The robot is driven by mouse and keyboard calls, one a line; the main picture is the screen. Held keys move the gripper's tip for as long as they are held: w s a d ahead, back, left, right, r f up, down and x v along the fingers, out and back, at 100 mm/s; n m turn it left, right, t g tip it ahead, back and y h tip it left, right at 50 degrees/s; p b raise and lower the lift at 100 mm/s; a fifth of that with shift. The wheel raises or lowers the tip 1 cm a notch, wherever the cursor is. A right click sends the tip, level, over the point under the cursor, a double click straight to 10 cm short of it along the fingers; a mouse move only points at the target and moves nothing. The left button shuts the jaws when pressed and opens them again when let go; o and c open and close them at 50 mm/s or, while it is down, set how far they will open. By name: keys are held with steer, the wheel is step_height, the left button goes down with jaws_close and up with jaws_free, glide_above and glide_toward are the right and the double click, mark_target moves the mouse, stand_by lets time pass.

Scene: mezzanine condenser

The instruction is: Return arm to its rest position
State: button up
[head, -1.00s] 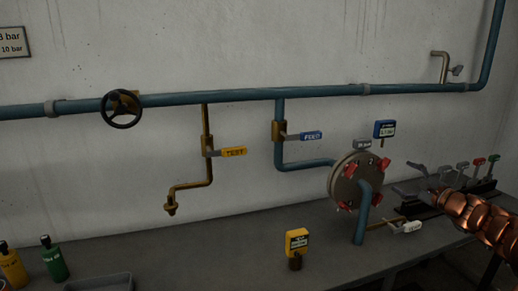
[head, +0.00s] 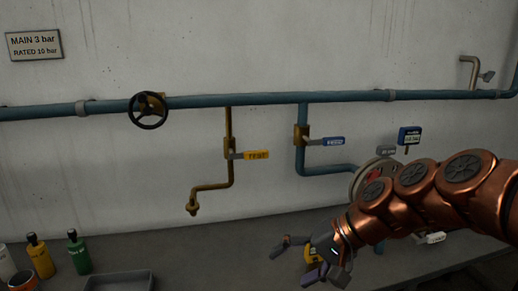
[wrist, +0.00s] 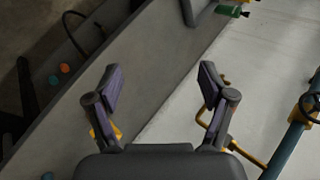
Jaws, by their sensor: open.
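My gripper (head: 292,262) is in front of the bench, right of the middle of the head view, at the end of my copper arm, which reaches in from the right. Its fingers are spread apart with nothing between them. In the wrist view my gripper (wrist: 160,85) also shows its two dark fingers wide apart and empty, with the bench and wall beyond. A yellow tagged device (head: 311,252) is mostly hidden behind my gripper. My arm also hides much of the round flange (head: 361,178) and the row of levers.
A blue pipe (head: 240,100) with a black handwheel (head: 148,110) runs along the wall. A yellow-handled TEST valve (head: 250,155) and a blue-handled FEED valve (head: 325,141) hang below. Bottles, including a green one (head: 79,252), and a grey tray (head: 118,281) stand at the left.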

steer(key=s+d+f+n+g+h, duration=0.1)
steer(key=s+d+f+h, duration=0.2)
steer(key=s, duration=0.4)
steer(key=s+d+f+g+h, duration=0.1)
steer(key=s+d+f, duration=0.3)
steer(key=s, duration=0.4)
steer(key=s+d+f+n+g+h, duration=0.1)
steer(key=s+d+f+h, duration=0.3)
steer(key=s, duration=0.3)
steer(key=shift+s+d+n+g+h, duration=0.25)
steer(key=shift+s+n+g+h, duration=0.05)
steer(key=shift+s+g, duration=0.1)
